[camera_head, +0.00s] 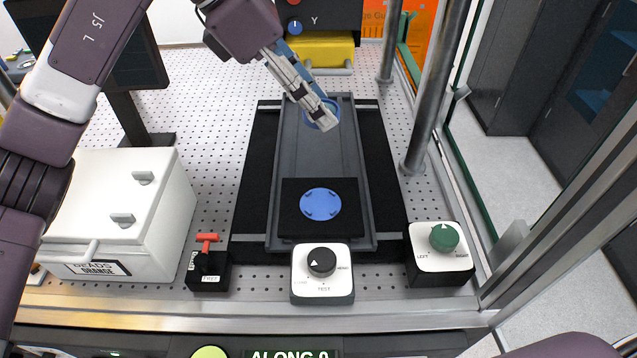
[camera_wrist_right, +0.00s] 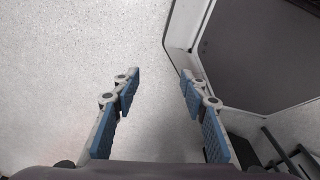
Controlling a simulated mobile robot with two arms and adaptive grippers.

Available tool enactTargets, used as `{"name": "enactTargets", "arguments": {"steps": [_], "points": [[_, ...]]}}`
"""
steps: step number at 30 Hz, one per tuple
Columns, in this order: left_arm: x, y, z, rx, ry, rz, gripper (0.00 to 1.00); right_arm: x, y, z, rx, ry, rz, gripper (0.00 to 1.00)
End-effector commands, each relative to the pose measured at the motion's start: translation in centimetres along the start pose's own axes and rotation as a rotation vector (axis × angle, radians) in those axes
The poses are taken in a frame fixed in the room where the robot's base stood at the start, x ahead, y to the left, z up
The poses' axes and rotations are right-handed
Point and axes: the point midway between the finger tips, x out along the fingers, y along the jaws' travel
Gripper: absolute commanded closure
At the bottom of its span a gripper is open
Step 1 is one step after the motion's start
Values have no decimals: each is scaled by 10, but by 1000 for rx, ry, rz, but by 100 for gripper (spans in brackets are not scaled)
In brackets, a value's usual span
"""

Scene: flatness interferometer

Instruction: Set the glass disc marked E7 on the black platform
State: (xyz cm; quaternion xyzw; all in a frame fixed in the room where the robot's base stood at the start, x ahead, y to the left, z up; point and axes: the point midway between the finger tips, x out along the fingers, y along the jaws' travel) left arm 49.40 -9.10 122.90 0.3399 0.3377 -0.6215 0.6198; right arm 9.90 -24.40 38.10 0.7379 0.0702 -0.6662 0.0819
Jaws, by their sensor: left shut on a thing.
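My left gripper (camera_head: 325,119) reaches in from the upper left and is shut on a bluish glass disc (camera_head: 333,107), above the far part of the grey tray. The fingers cover much of the disc, and no E7 mark can be read. The black platform (camera_head: 290,223) is at the near end of the tray, with a round blue face (camera_head: 320,204) with small dark marks on its top. The held disc is apart from the platform, farther back. My right gripper (camera_wrist_right: 160,80) is open and empty over the pale floor in the right wrist view.
The grey tray (camera_head: 283,165) lies on a perforated table. In front stand a black-and-white dial box (camera_head: 322,285), a green-knob box (camera_head: 440,262) and a red-lever box (camera_head: 207,270). A white lidded box (camera_head: 120,190) is left. Metal posts (camera_head: 432,90) rise on the right.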

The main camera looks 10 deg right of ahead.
Motion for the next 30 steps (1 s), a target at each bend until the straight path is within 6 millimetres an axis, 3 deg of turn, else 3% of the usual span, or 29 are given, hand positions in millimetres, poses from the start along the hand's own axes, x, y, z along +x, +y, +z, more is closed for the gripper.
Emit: {"name": "enactTargets", "arguments": {"steps": [5, 15, 30], "points": [[33, -1, -22, -5, 2, -7, 87, -11, -11, 21, 1, -32, -13, 60], [106, -1, -69, -5, 1, -6, 87, -31, -18, 2, 2, -7, -21, 60], [155, -1, -101, -5, 1, -5, 87, -45, -7, 0, 1, -6, -9, 60]]}}
